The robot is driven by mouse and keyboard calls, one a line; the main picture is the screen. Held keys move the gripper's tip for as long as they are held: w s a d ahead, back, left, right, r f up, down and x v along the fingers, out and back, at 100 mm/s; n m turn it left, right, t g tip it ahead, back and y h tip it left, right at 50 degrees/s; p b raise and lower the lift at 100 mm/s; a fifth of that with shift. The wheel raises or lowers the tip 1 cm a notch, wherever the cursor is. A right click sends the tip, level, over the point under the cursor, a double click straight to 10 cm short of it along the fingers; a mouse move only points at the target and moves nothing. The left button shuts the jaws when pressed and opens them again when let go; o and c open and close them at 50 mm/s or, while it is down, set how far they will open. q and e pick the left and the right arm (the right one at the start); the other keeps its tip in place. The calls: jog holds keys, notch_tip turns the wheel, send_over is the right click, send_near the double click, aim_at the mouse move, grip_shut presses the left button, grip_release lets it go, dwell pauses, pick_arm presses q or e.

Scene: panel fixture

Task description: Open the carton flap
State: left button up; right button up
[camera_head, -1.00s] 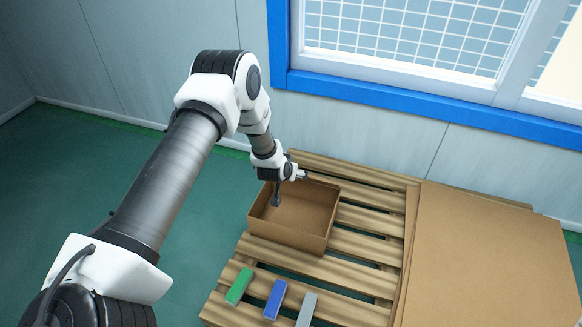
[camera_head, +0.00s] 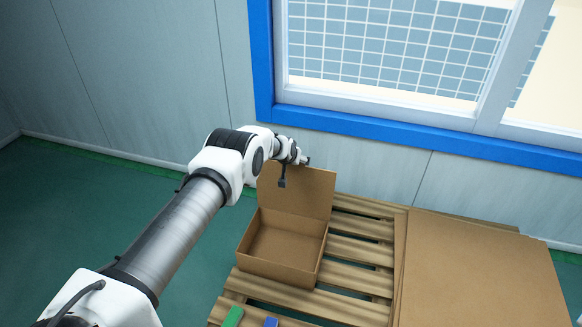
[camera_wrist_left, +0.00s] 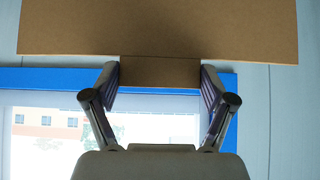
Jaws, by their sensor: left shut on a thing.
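An open brown carton (camera_head: 273,270) sits on the wooden pallet in the head view, its inside visible and looking empty. Its flap (camera_head: 305,199) stands raised along the carton's back edge, above the walls. My left gripper (camera_head: 295,171) is at the flap's upper edge. In the left wrist view, the fingers of my left gripper (camera_wrist_left: 160,75) are on either side of a narrow brown tab (camera_wrist_left: 160,71) at the edge of the flap (camera_wrist_left: 160,28), shut on it. My right gripper is not in view.
Flat cardboard sheets (camera_head: 480,270) lie to the right on the pallet (camera_head: 350,290). A wall with a blue-framed window (camera_head: 380,119) stands behind the pallet.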

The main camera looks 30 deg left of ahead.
pick_arm(q)
jog(key=shift+w+a+r, duration=0.1)
jog(key=shift+w+r, duration=0.15)
jog(key=shift+w, duration=0.2)
jog(key=o, duration=1.5)
jog(key=shift+s+r, duration=0.1)
jog(key=shift+s+r, duration=0.2)
jog(key=s+d, duration=0.1)
jog(key=s, duration=0.3)
jog(key=s+d, duration=0.1)
jog(key=s, duration=0.3)
jog(key=s+d, duration=0.1)
jog(key=s, duration=0.3)
jog(key=shift+r, duration=0.15)
